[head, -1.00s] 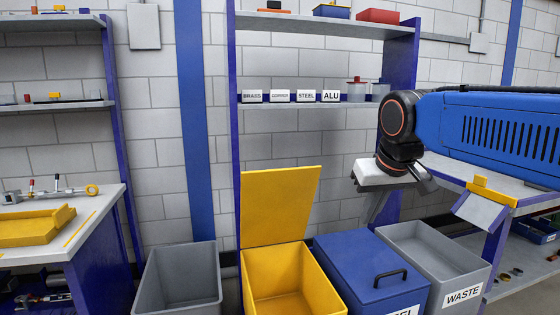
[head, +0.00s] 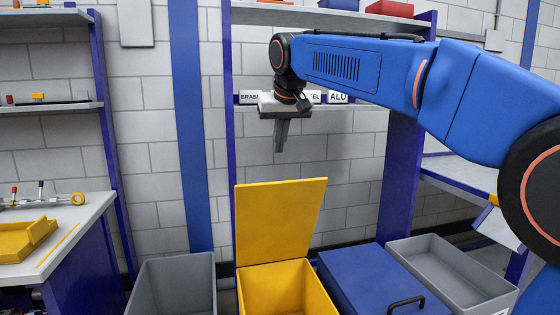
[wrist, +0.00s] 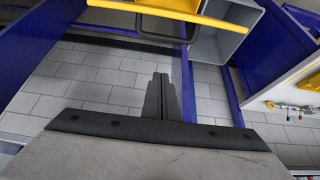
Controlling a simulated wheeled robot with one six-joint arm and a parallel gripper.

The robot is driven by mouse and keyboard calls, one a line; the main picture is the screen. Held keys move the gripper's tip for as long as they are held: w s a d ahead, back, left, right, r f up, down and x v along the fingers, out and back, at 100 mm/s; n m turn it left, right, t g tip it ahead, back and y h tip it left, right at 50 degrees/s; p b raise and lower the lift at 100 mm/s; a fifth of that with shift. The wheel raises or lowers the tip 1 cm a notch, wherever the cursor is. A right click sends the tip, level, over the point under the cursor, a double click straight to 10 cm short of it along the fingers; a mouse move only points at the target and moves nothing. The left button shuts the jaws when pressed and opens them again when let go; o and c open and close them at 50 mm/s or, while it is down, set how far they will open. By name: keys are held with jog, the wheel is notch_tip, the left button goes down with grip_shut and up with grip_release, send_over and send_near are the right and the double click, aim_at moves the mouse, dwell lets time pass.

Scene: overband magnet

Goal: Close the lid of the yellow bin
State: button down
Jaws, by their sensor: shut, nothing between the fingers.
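The yellow bin (head: 290,290) stands on the floor between a grey bin and a blue-lidded bin. Its yellow lid (head: 280,220) is open and stands roughly upright at the back of the bin. My gripper (head: 280,145) is shut and empty, pointing down above the lid's upper edge, apart from it in the picture. In the wrist view, my gripper's fingers (wrist: 161,95) are together, and a yellow edge (wrist: 165,10), seemingly the lid's, crosses the top. The bin's front is cut off in the head view.
An open grey bin (head: 175,285) stands left, the blue-lidded bin (head: 375,280) and another open grey bin (head: 452,275) right. A shelf with labels (head: 338,98) is behind my gripper. A workbench (head: 75,225) is at the left, and blue posts (head: 405,150) flank the shelf.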

jog(key=x, duration=1)
jog(key=shift+s+d+f, duration=0.1)
jog(key=shift+s+d, duration=0.15)
jog(key=shift+s, duration=0.45)
jog(key=shift+s+d, duration=0.2)
jog(key=shift+s, duration=0.5)
jog(key=shift+s+d+f, duration=0.1)
jog(key=shift+s+d, duration=0.15)
jog(key=shift+s, duration=0.4)
jog(key=shift+s, duration=0.1)
